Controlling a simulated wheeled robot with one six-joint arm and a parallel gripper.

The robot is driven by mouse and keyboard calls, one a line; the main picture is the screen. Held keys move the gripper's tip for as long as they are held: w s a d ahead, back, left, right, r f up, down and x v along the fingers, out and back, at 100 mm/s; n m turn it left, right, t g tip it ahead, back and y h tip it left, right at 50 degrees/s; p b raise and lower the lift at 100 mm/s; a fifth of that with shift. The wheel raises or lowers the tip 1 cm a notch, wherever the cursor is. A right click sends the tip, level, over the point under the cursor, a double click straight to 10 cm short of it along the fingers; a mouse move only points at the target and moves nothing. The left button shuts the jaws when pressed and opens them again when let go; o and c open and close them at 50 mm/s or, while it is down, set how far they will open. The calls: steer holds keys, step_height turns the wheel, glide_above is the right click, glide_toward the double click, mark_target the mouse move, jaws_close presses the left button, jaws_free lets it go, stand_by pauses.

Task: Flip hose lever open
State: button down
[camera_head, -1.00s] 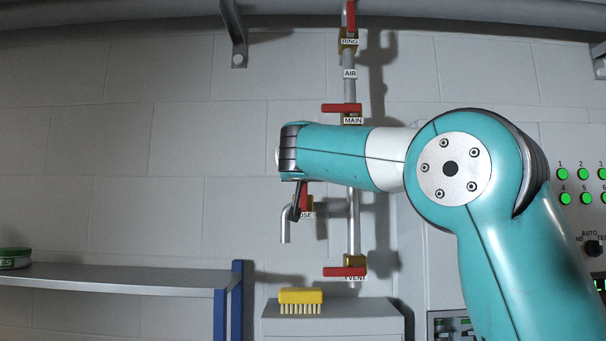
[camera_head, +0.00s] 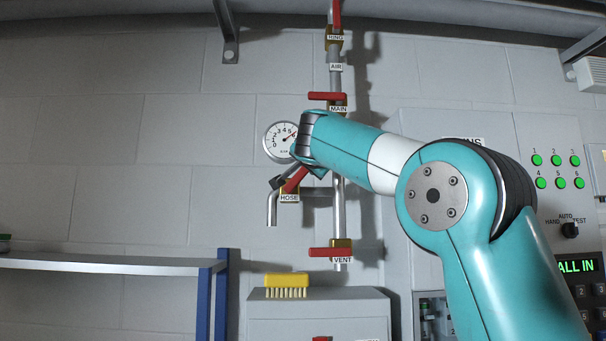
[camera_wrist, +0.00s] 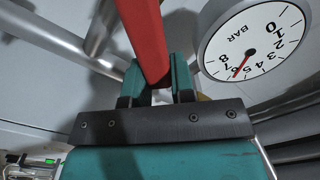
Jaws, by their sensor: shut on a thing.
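The red hose lever (camera_head: 294,180) sits above the HOSE label (camera_head: 289,198) on the side pipe with the bent spout (camera_head: 271,208). It is tilted, rising to the right. In the wrist view the red lever (camera_wrist: 146,40) runs between the two teal fingers of my gripper (camera_wrist: 158,82), which is shut on it. In the head view my gripper (camera_head: 308,172) is partly hidden behind the lever and my wrist. The valve body under the lever is mostly hidden.
A pressure gauge (camera_head: 281,141) hangs close to my wrist, and shows large in the wrist view (camera_wrist: 254,42). The red MAIN lever (camera_head: 327,96) lies above, the VENT lever (camera_head: 328,252) below. A yellow brush (camera_head: 287,280) lies on a grey cabinet (camera_head: 318,312).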

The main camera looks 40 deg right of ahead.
steer(key=shift+s+d+f+m+b, duration=0.35)
steer(key=shift+f+m+b, duration=0.65)
steer(key=shift+m+b, duration=0.6)
steer(key=shift+s+d+f+m+b, duration=0.2)
steer(key=shift+d+f+m+b, duration=0.25)
steer(key=shift+f+m+b, duration=0.9)
steer(key=shift+s+d+f+m+b, duration=0.35)
steer(key=shift+f+m+b, duration=0.35)
steer(key=shift+m+b, duration=1.2)
steer(key=shift+w+m, duration=0.1)
steer(key=shift+m, duration=0.15)
steer(key=c, duration=1)
jaws_free()
steer(key=shift+o, duration=0.2)
steer(key=b+v, duration=0.3)
steer(key=v, duration=1.4)
